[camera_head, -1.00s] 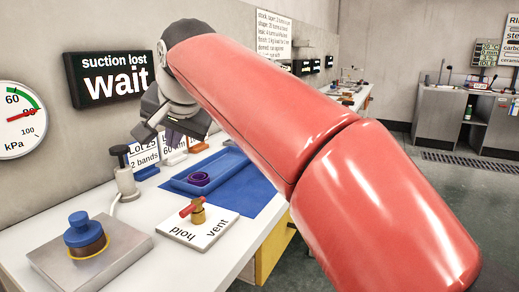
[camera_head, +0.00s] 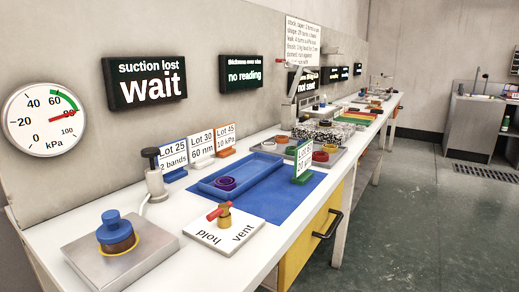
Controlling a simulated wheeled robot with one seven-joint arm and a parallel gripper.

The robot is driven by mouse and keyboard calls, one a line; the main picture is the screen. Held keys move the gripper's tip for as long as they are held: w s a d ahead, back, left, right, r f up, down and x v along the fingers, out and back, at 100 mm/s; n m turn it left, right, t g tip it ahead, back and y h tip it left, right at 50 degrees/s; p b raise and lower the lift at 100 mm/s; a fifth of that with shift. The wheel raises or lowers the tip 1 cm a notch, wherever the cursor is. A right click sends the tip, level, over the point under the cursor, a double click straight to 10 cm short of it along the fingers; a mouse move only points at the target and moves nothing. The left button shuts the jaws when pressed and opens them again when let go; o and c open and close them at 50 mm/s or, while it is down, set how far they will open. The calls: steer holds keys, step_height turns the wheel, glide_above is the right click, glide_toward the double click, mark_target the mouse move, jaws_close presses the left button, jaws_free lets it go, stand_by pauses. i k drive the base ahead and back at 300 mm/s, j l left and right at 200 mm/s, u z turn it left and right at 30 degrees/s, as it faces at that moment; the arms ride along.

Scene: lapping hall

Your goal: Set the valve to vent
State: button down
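The valve (camera_head: 225,219) has a brass body and a red bar handle (camera_head: 217,212). It stands on a white plate (camera_head: 203,225) on the bench, with "hold" on the plate's left part and "vent" on its right part. The handle lies slantwise, and its longer end seems to stick out to the left, towards the "hold" side. It is too small to tell its exact setting. The gauge (camera_head: 47,120) marked kPa has its red needle near 80. A dark sign (camera_head: 145,78) reads "suction lost wait". My gripper is not in view.
A blue-topped round piece (camera_head: 117,228) sits on a metal plate (camera_head: 88,258) left of the valve. A grey post (camera_head: 154,178), a blue tray (camera_head: 215,188) and a green card stand (camera_head: 302,162) are behind it. Open floor (camera_head: 400,225) lies to the right.

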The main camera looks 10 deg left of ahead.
mark_target(223, 210)
steer(key=u, duration=1.35)
